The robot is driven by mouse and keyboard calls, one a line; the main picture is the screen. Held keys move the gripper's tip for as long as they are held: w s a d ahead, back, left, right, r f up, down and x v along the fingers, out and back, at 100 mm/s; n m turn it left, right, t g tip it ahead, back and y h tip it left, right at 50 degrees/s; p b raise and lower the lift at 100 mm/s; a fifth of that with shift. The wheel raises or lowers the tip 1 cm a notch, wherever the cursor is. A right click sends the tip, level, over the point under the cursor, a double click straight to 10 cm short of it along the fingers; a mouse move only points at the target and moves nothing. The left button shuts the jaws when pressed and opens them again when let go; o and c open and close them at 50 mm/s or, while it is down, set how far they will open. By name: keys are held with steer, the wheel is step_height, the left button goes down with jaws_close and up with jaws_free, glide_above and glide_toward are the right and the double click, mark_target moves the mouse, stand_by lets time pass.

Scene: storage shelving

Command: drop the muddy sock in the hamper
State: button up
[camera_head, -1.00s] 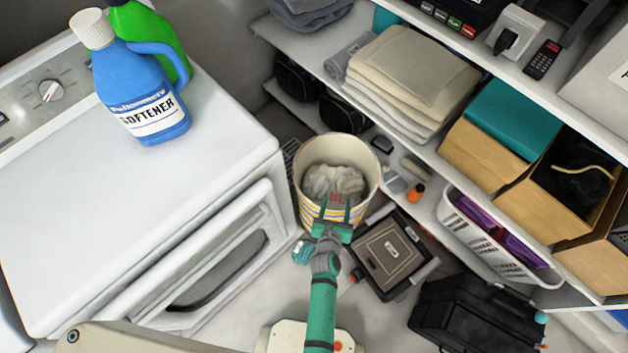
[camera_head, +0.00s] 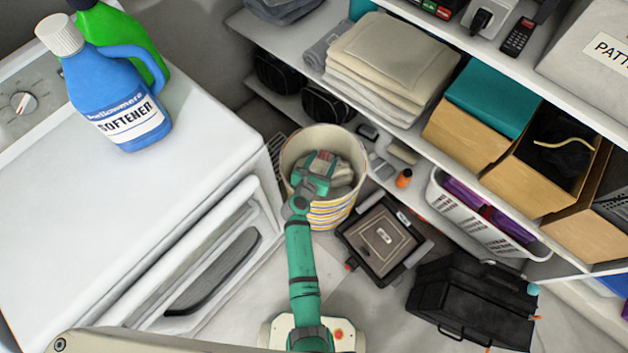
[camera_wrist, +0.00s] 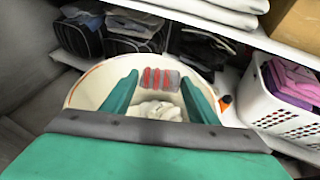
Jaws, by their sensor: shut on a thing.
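The hamper (camera_head: 335,212) is a round cream bin with yellow stripes, standing on the floor between the washer and the shelves. Pale, crumpled cloth (camera_head: 344,174) lies inside it. My gripper (camera_head: 319,160) is over the hamper's mouth, within its rim as seen from above. It is shut on a grey sock with red stripes (camera_wrist: 173,80), which shows between the fingertips in the wrist view. In that view the hamper's rim (camera_wrist: 82,92) surrounds the fingers and the white cloth lies below them. Most of the sock is hidden in the head view.
A white washer (camera_head: 130,200) stands left, with a blue softener bottle (camera_head: 117,100) on top. Shelves at right hold folded towels (camera_head: 390,65), boxes and a white basket (camera_head: 470,215). A dark case (camera_head: 382,240) and a black bag (camera_head: 470,305) lie on the floor.

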mark_target(327, 154)
steer(key=shift+m+h, duration=0.5)
steer(key=shift+h, duration=0.1)
steer(key=w, duration=0.1)
steer(key=w+r, duration=0.2)
steer(key=shift+w+d+r, duration=0.1)
steer(key=shift+d+r, duration=0.1)
steer(key=shift+d, duration=0.1)
steer(key=shift+d+f+g, duration=0.1)
steer(key=shift+d+g, duration=0.2)
steer(key=shift+g, duration=0.1)
steer(key=shift+f, duration=0.3)
steer(key=f, duration=0.1)
steer(key=a+f, duration=0.1)
steer(key=f, duration=0.1)
steer(key=shift+f, duration=0.3)
steer(key=shift+s+d+f, duration=0.2)
steer(key=shift+f, duration=0.5)
steer(key=o, duration=1.1)
